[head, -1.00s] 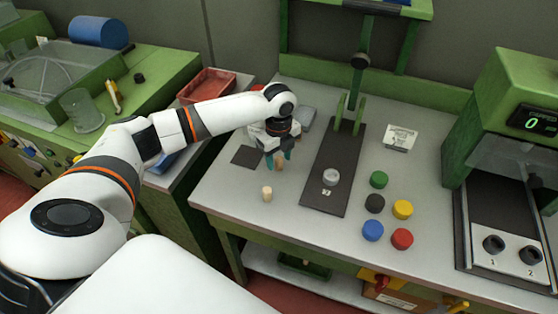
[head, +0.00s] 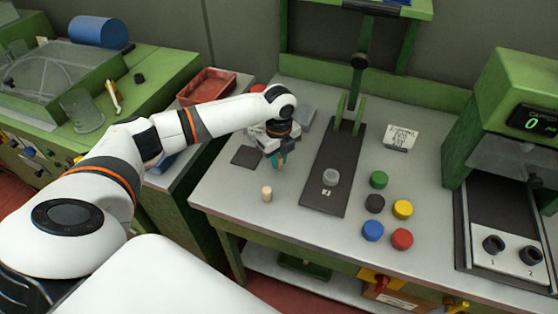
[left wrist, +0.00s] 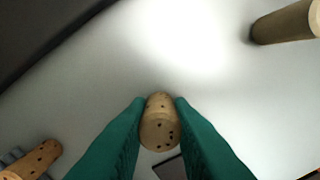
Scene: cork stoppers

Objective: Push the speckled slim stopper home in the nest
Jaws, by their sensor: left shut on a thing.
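My left gripper (head: 278,160) is low over the bench, left of the dark press plate. In the left wrist view its teal fingers (left wrist: 159,115) are shut on a cork stopper with dark speckles (left wrist: 159,128), gripped at its sides. A second speckled stopper (left wrist: 38,158) lies or stands at the lower left of that view, partly cut off; I cannot tell which is slimmer. A plain tan stopper (head: 267,194) stands on the bench and also shows in the wrist view (left wrist: 285,25). A round grey nest-like piece (head: 331,177) sits on the press plate (head: 325,199). My right gripper is out of view.
The press column (head: 358,85) rises behind the plate. Several coloured round caps (head: 402,209) stand to its right, with a white card (head: 401,137) behind. A dark square pad (head: 246,157) lies left of my gripper. The bench's front left is mostly clear.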

